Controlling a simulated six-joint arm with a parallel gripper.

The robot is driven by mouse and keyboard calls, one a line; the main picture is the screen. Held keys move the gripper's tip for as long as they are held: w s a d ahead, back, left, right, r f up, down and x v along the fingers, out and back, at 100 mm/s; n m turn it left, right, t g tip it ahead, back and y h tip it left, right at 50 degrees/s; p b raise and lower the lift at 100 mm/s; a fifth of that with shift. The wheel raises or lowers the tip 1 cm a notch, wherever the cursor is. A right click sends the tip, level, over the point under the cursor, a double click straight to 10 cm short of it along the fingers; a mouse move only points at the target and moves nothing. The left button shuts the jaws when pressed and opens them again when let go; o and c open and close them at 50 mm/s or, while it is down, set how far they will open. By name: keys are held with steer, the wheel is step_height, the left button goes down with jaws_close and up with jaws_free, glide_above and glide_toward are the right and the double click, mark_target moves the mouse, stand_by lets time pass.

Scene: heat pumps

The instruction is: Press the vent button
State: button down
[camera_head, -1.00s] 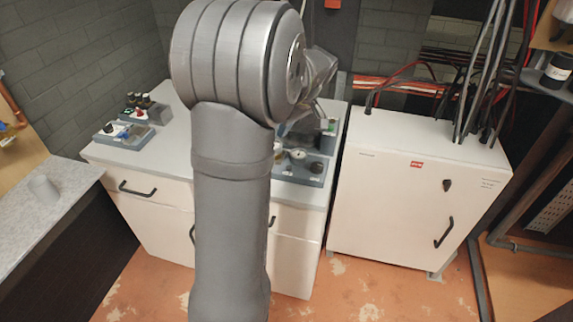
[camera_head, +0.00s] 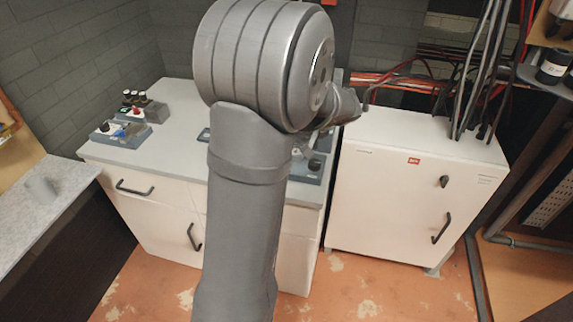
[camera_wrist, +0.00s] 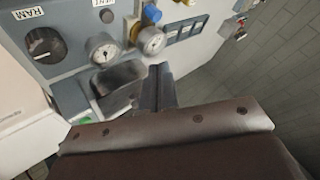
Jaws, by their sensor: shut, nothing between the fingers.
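In the wrist view, a small dark round button (camera_wrist: 107,15) sits on the grey control panel (camera_wrist: 72,72) near the top edge. A white label (camera_wrist: 103,3) beside it, cut by the frame edge, appears to read VENT. My gripper (camera_wrist: 142,72) is shut and empty. Its dark fingers are below the button in the picture, near the gauges, and apart from the button; contact with the panel cannot be told. In the head view my arm hides most of the panel, and the gripper's fingertips are not visible.
Near the fingers are a left gauge (camera_wrist: 102,47), a right gauge (camera_wrist: 151,40), a blue knob (camera_wrist: 150,13) and a black RAM dial (camera_wrist: 45,45). A second control box (camera_head: 122,134) stands on the counter's left. A white cabinet (camera_head: 400,200) stands right of the counter.

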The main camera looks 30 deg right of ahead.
steer(key=shift+f, duration=4.3)
steer(key=shift+f, duration=0.1)
steer(key=shift+f, duration=0.35)
steer(key=shift+f, duration=0.3)
steer(key=shift+r, duration=0.75)
steer(key=shift+r, duration=2.5)
steer(key=shift+f, duration=0.15)
